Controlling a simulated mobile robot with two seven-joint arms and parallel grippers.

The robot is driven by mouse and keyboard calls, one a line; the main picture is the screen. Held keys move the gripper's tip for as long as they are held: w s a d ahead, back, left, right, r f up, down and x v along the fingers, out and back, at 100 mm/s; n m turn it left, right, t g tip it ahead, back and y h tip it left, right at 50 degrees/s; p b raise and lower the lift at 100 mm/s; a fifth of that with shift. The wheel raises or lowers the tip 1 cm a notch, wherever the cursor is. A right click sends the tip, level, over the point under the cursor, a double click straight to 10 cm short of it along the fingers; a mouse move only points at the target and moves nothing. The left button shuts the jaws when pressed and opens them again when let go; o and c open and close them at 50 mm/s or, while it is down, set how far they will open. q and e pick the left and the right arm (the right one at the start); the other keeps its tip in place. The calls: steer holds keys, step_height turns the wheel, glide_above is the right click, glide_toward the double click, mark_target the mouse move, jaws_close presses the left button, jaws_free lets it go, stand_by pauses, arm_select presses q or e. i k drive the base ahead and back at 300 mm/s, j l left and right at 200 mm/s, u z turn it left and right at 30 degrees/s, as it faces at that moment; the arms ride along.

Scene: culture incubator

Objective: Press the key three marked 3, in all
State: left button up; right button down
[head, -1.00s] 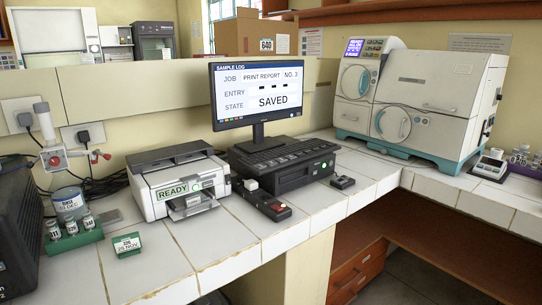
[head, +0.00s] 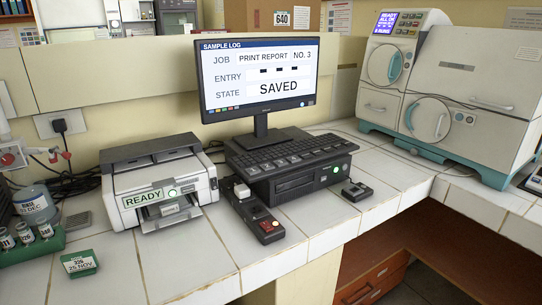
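The monitor (head: 259,79) stands at the centre of the head view. Its sample log reads job "PRINT REPORT NO. 3", an entry line with three dark dashes, and state "SAVED". A black keyboard (head: 290,156) lies in front of it on a black computer box (head: 300,178) with a green light. Larger marked keys run along the keyboard's front row, but their marks are too small for me to read, so I cannot pick out the key marked 3. Neither of my grippers is in view.
A white printer (head: 160,185) showing "READY" stands left of the computer. A small black device (head: 255,214) with a white block and a red button sits before the computer box. A small dark block (head: 357,191) lies to its right. A white incubator (head: 470,95) stands at the right.

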mark_target(279, 163)
steer(key=i+l+u, duration=0.3)
steer(key=i+l, duration=0.2)
steer(key=l, duration=0.2)
steer(key=i+l+u, duration=0.15)
steer(key=l, duration=0.25)
steer(key=i, duration=0.05)
